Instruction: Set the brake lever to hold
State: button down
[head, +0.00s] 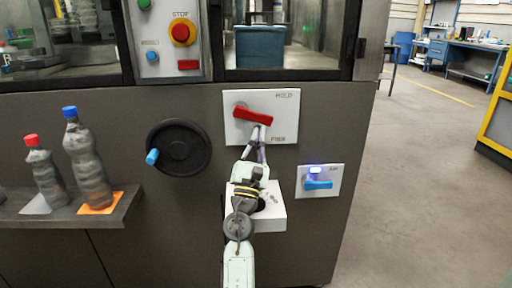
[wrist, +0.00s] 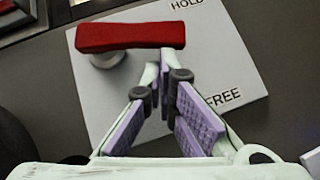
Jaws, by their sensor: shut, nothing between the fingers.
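The brake lever is a red bar (head: 253,115) on a white plate (head: 233,133) with HOLD printed at the upper right and FREE at the lower right. The bar points right and slightly down, between the two labels. In the wrist view the red lever (wrist: 130,36) lies across the top, its pivot under its left end. My gripper (head: 260,130) is shut and empty, just below the lever's right part. In the wrist view my gripper's fingertips (wrist: 165,65) meet close under the lever's right end; I cannot tell whether they touch it.
A black handwheel (head: 180,148) is left of the plate. A blue switch (head: 318,184) on a white plate is at lower right. A white box (head: 270,218) sticks out below my gripper. A shelf (head: 60,218) with bottles is at left.

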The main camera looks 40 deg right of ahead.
jog(key=shift+s+d+r+p, duration=0.35)
jog(key=shift+s+d+r, duration=0.05)
jog(key=shift+d+r, duration=0.3)
dwell(0.4)
jog(key=shift+r, duration=0.15)
